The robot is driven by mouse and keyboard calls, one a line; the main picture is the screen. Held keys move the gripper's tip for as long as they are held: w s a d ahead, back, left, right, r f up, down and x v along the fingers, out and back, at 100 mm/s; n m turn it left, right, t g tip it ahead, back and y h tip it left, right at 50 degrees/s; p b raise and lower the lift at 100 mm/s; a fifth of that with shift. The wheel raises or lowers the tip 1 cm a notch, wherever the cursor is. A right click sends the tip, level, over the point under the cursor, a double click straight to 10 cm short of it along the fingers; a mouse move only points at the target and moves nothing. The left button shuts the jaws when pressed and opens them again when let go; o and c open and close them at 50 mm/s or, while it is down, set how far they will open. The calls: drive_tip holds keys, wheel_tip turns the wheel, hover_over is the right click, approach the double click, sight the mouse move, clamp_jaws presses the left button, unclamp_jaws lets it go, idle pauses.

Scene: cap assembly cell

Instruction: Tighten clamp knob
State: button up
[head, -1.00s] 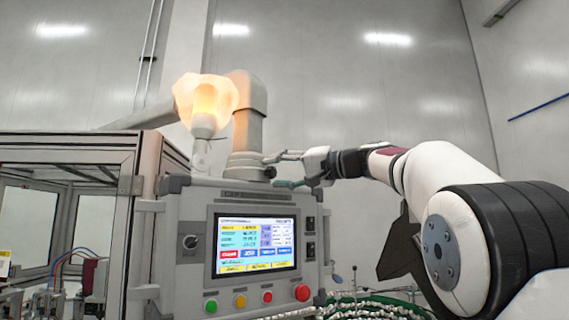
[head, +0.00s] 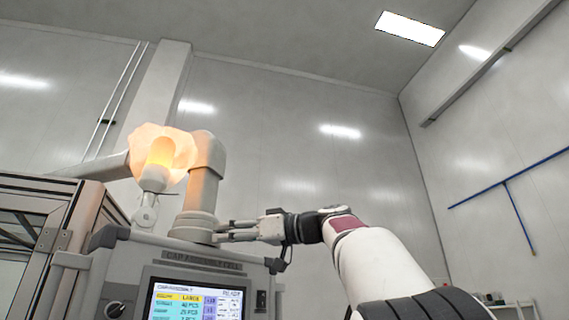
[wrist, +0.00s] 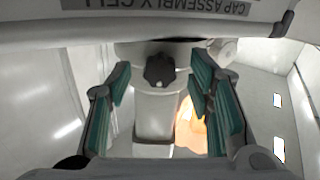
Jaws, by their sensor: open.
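The clamp knob (wrist: 160,70) is dark and lobed, and sits on the pale base of the support arm in the wrist view. My gripper (wrist: 158,88) is open, with teal pads on either side of the knob and visible gaps between pads and knob. In the head view my gripper (head: 222,231) reaches in from the right beside the base (head: 194,226) of the support arm, above the panel. There its fingers cover the knob's place, so I cannot make the knob out.
The control cabinet's top label (head: 203,262) and screen (head: 195,301) lie just below my gripper. A glowing lamp (head: 160,158) with a pale cover hangs from the support arm (head: 205,160) to the left. A framed enclosure (head: 60,230) stands at left.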

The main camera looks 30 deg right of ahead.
drive_tip(key=b+v, duration=0.2)
drive_tip(key=v, duration=1.2)
drive_tip(key=s+a+r+n+g+h+p, duration=0.1)
drive_tip(key=s+a+r+n+p, duration=0.1)
drive_tip(key=s+a, duration=0.35)
drive_tip(key=s+a+r+n+g+h+p, duration=0.1)
drive_tip(key=s+a+r+g, duration=0.15)
drive_tip(key=a, duration=0.65)
drive_tip(key=s+d+r+n+t+h+p, duration=0.1)
drive_tip(key=s+d+r+t+p, duration=0.1)
drive_tip(key=s+d+r, duration=0.3)
drive_tip(key=s+p, duration=0.1)
drive_tip(key=s, duration=0.3)
drive_tip(key=shift+r+n+p, duration=0.3)
drive_tip(key=shift+r+p, duration=0.1)
drive_tip(key=shift+d, duration=0.1)
drive_tip(key=shift+w+f, duration=0.1)
